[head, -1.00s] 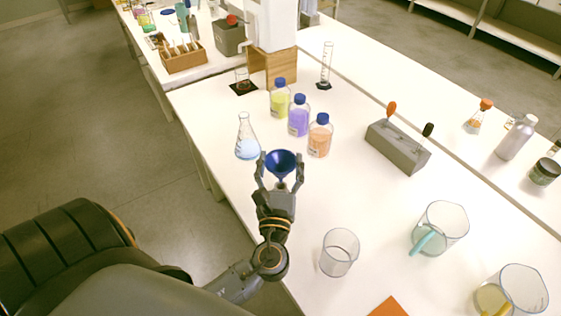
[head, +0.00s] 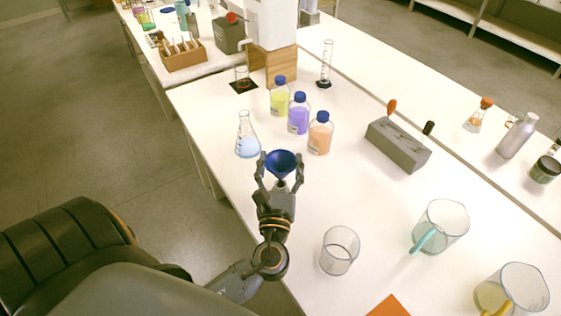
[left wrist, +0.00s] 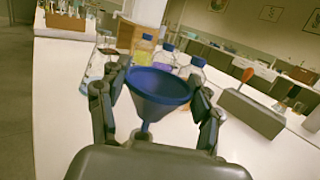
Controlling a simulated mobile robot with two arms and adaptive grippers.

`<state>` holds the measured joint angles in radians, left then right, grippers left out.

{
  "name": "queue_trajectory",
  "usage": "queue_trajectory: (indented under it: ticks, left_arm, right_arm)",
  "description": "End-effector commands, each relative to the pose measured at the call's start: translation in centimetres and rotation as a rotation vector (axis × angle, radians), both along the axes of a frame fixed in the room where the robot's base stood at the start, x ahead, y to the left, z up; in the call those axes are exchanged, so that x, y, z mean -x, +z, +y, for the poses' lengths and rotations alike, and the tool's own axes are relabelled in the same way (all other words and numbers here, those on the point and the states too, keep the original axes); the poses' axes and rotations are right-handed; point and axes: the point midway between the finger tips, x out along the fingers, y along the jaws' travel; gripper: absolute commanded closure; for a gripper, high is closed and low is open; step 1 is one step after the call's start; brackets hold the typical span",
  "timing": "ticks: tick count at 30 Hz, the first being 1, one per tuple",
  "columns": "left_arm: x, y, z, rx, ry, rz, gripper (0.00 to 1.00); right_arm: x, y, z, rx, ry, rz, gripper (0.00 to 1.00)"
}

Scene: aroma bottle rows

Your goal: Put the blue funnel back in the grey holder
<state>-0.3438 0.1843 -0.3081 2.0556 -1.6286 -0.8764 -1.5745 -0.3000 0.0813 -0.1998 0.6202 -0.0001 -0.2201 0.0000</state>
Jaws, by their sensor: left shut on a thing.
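The blue funnel (head: 281,162) is held upright, mouth up, between the fingers of my left gripper (head: 279,172), near the left edge of the table. In the left wrist view the funnel (left wrist: 158,90) shows between the two fingers of the left gripper (left wrist: 155,110), its stem pointing down. The grey holder (head: 398,146) is a long block on the table to the right, with an orange-topped tool and a black-topped tool standing in it. The holder also shows at the right in the left wrist view (left wrist: 250,112). My right gripper is not in view.
A flask with blue liquid (head: 247,138) stands just beyond the gripper. Yellow (head: 280,99), purple (head: 298,117) and orange (head: 319,137) bottles stand behind it. An empty beaker (head: 339,250) is near the front; a jug (head: 440,226) stands to its right. The table between funnel and holder is clear.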

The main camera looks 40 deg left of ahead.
Motion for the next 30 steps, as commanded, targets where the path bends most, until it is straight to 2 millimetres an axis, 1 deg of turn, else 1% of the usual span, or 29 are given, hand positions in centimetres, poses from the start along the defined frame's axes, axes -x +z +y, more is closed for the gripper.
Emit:
queue_trajectory:
  ticks: [30]
  left_arm:
    - [0.0,-2.7,0.0,0.0,0.0,0.0,0.59]
  right_arm:
    - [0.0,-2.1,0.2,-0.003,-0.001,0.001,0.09]
